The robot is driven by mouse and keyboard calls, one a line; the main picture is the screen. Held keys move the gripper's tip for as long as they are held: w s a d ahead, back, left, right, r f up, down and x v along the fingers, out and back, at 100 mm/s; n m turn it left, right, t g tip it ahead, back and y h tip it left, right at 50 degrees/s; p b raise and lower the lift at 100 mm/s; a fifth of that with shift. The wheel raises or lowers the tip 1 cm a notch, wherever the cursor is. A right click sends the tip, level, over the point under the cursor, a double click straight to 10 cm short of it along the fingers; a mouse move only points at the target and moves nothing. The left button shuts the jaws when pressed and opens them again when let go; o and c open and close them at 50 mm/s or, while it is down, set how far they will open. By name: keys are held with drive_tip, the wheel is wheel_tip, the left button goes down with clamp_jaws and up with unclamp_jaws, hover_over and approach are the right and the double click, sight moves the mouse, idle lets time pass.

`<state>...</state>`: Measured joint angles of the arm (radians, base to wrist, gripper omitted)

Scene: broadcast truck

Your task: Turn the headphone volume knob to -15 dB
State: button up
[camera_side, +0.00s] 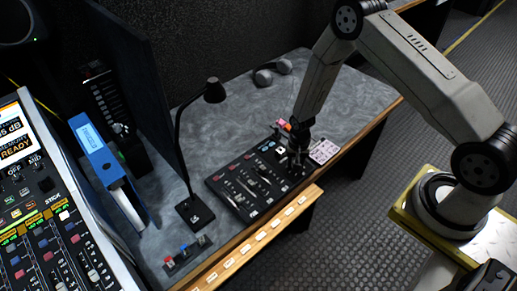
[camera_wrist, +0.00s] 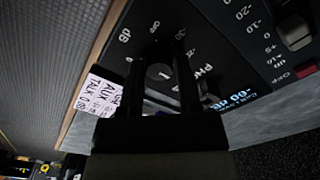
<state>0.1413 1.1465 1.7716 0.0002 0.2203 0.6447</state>
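The black control panel (camera_side: 238,184) lies on the grey desk, with rows of faders and small coloured buttons. My gripper (camera_side: 297,160) points down over its right end and hides the knob there in the side view. In the wrist view my gripper (camera_wrist: 160,85) has its two dark fingers apart, one on each side of a dark round knob (camera_wrist: 158,72) with a pale mark. Whether the fingers touch the knob is too dark to tell. White scale marks and "dB" are printed around it. A small lit display (camera_wrist: 235,98) beside it appears to read -60 dB.
A paper note (camera_side: 324,152) with handwriting lies beside the panel's right end.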

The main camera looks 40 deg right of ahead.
drive_tip(key=shift+o, duration=1.4)
drive_tip(key=shift+r, duration=0.1)
drive_tip(key=shift+r, duration=3.8)
drive_tip(key=shift+r, duration=0.1)
drive_tip(key=shift+r, duration=0.3)
drive_tip(key=s+a+r+n+t, duration=0.1)
drive_tip(key=s+r+n, duration=0.3)
drive_tip(key=r, duration=0.5)
drive_tip(key=s+a+r+n+t, duration=0.1)
drive_tip(key=s+a+r+n, duration=0.3)
drive_tip(key=s+r, duration=0.4)
drive_tip(key=shift+a+r+n+t, duration=0.35)
drive_tip(key=shift+r+n, duration=0.15)
drive_tip(key=shift+r, duration=0.4)
